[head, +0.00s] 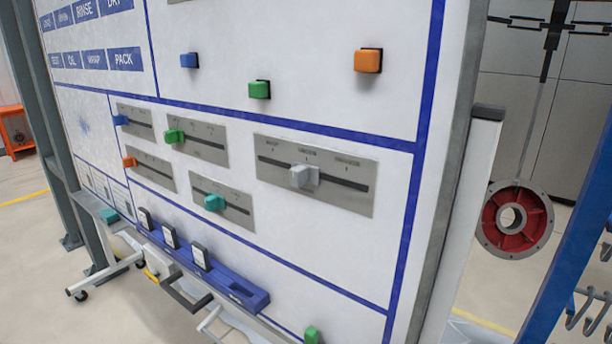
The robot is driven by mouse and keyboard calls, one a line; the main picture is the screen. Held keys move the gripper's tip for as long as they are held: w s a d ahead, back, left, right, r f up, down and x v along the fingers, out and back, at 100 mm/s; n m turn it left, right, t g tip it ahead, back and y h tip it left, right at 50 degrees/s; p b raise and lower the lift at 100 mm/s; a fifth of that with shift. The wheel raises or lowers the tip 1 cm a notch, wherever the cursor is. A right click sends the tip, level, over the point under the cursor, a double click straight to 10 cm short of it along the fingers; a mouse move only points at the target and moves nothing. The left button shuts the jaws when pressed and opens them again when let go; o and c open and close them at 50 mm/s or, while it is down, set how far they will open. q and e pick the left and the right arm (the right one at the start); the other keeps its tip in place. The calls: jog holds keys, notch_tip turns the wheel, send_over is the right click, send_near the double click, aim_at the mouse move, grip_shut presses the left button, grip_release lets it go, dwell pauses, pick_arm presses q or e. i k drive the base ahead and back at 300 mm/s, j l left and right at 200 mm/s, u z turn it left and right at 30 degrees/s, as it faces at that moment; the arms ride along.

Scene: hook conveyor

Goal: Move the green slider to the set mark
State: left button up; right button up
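The green slider (174,136) is a small green knob on a grey plate (207,144) fixed to the white board. It sits near the left end of the plate's dark horizontal slot. The slot runs on to the right of it. Small marks are printed above the slot, but they are too small to read, so I cannot tell which is the set mark. Neither of my grippers shows in the head view, and nothing is touching the slider.
Nearby sliders are blue (121,120), orange (129,162), teal (214,202) and light grey (300,176). Square knobs in blue (189,60), green (259,89) and orange (368,61) stick out above. A blue rail (238,290) juts out below. A post (465,200) stands right of the board.

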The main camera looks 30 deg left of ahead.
aim_at(172, 136)
jog(key=u, duration=1.75)
jog(key=i+j, duration=0.4)
jog(key=i+j+z, duration=0.65)
jog(key=j+z, duration=0.15)
jog(key=j, duration=0.2)
jog(key=z, duration=0.45)
